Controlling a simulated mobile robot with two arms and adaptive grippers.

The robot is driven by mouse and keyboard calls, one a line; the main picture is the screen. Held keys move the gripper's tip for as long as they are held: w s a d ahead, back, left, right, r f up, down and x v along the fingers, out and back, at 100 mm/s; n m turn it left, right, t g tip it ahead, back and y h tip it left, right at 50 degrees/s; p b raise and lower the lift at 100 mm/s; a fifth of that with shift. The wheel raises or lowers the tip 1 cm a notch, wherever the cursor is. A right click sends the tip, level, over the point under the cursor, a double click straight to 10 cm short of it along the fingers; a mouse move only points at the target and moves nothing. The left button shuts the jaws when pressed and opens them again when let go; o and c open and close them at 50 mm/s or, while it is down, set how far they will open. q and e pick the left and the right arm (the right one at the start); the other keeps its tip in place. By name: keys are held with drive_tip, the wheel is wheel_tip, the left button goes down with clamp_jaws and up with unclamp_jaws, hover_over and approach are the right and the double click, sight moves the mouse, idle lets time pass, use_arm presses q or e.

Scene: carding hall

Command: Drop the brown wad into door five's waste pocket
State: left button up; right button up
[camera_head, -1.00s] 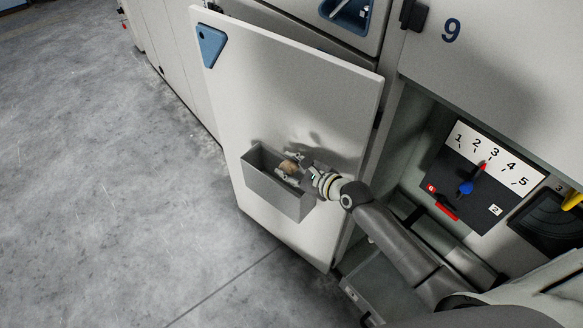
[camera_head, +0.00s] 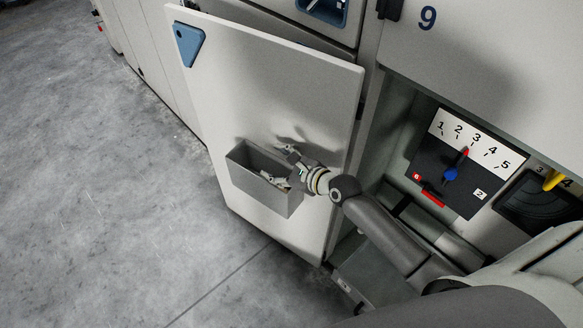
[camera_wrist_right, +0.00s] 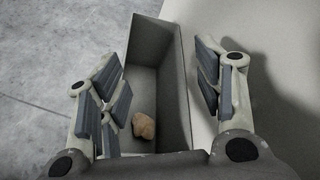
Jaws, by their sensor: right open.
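The brown wad (camera_wrist_right: 144,125) lies at the bottom of the waste pocket (camera_wrist_right: 175,100) in the right wrist view. The grey box-shaped pocket also shows in the head view (camera_head: 252,187), fixed to the inner face of an open pale door (camera_head: 270,85). No number five can be read on this door. My right gripper (camera_head: 281,167) is open above the pocket's mouth. In the right wrist view its spread fingers (camera_wrist_right: 158,80) stand on either side, apart from the wad. In the head view the wad is mostly or wholly hidden. My left gripper is not in view.
Right of the door is an open bay with a dial panel (camera_head: 461,163) marked 1 to 5, its red pointer near 3. A panel (camera_head: 450,55) above bears a 9. Clear concrete floor (camera_head: 90,190) lies left.

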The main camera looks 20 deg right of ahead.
drive_tip(key=v, duration=1.1)
drive_tip(key=shift+s, duration=0.2)
